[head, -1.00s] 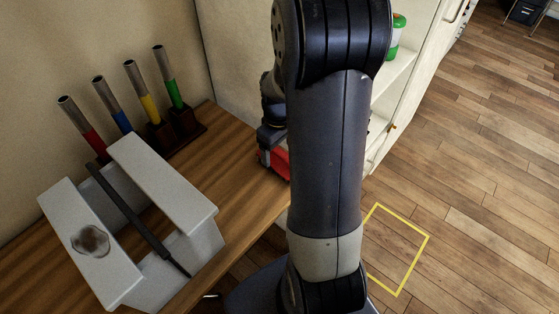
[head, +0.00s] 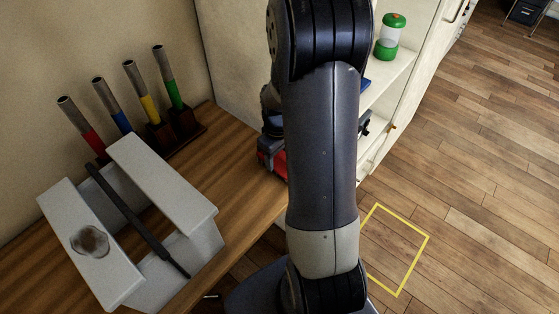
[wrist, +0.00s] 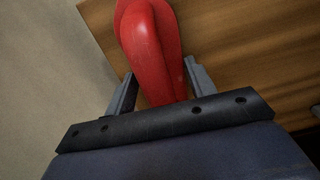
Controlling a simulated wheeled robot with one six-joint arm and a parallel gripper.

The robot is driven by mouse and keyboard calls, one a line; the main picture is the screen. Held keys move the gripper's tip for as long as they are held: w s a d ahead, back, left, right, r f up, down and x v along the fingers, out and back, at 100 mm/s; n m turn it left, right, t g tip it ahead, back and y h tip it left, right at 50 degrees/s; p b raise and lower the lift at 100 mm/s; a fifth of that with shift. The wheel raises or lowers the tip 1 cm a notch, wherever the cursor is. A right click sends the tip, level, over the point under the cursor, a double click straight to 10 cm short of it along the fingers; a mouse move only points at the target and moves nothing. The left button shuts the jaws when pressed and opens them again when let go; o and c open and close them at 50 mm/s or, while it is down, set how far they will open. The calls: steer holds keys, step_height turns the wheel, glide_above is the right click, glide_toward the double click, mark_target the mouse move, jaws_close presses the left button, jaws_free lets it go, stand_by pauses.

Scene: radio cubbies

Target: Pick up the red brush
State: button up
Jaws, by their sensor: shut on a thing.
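The red brush (wrist: 152,50) fills the upper middle of the wrist view as a smooth, rounded red shape. My gripper (wrist: 157,88) is shut on it, with one grey finger at each side. The bristles cannot be made out. In the head view, a small red part of the brush (head: 272,166) shows at the left edge of my arm, above the wooden table. My arm hides the rest of it and most of my gripper. I cannot tell whether the brush touches the table.
A pale grey stand (head: 165,178) with a dark rod (head: 130,212) is on the wooden table (head: 235,150). Several metal tubes with coloured bands (head: 170,80) stand behind it. A white shelf (head: 388,95) at right holds a green-and-white jar (head: 390,38). A yellow outline (head: 413,267) marks the floor.

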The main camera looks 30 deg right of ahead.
steer(key=shift+c, duration=1.4)
steer(key=shift+r, duration=0.15)
step_height(320, 180, up, 10)
steer(key=shift+f+p, duration=0.1)
steer(key=shift+p, duration=0.2)
